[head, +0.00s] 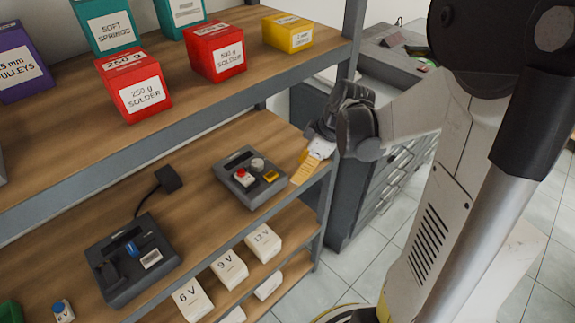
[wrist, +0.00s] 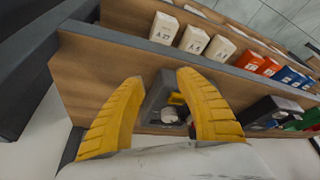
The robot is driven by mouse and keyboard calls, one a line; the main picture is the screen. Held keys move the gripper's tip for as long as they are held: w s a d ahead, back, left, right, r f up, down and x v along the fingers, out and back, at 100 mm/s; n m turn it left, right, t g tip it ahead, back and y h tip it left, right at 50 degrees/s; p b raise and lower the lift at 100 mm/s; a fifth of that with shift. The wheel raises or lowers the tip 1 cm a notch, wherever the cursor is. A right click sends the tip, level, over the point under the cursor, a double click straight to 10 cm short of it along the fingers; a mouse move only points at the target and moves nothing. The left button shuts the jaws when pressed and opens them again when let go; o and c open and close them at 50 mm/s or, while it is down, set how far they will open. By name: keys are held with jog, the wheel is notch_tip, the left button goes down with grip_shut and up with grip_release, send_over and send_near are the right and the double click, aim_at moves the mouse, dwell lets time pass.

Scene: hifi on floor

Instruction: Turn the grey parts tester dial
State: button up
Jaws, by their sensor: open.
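The grey parts tester (head: 238,188) is a dark grey box on the middle shelf. On its top are a pale round dial (head: 257,164), a red button on a white base (head: 242,175) and a yellow part (head: 271,176). My gripper (head: 305,168) is just right of the tester, at the shelf's right end, apart from it. In the wrist view my gripper (wrist: 158,79) is open with nothing between its yellow fingers.
A second dark device (head: 130,285) with a blue part and a cable stands to the left on the same shelf. Red solder boxes (head: 134,88) and other bins fill the shelf above. White voltage boxes (head: 229,268) sit below. The wooden shelf around the tester is mostly clear.

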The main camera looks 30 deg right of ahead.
aim_at(257, 163)
jog(key=shift+w+d+r+n+g+p, duration=0.15)
jog(key=shift+w+d+n+p, duration=0.2)
jog(key=shift+w+n+p, duration=0.1)
jog(key=shift+w+d+r+n+g+p, duration=0.15)
jog(key=shift+w+d+n+p, duration=0.15)
jog(key=shift+w+n+p, duration=0.15)
jog(key=shift+w+d+f+y, duration=0.1)
jog(key=shift+w+f+y, duration=0.1)
jog(key=shift+y, duration=0.1)
jog(key=w+a, duration=0.2)
jog(key=a, duration=0.1)
jog(key=w+a+b, duration=0.1)
jog(key=w+a, duration=0.1)
jog(key=a, duration=0.1)
jog(key=w+a+b, duration=0.1)
jog(key=a, duration=0.3)
jog(key=shift+w+a+f, duration=0.1)
jog(key=shift+w, duration=0.3)
jog(key=shift+w+a+f+b, duration=0.15)
jog(key=shift+a+f+b, duration=0.1)
jog(key=shift+f+b, duration=0.3)
grip_shut()
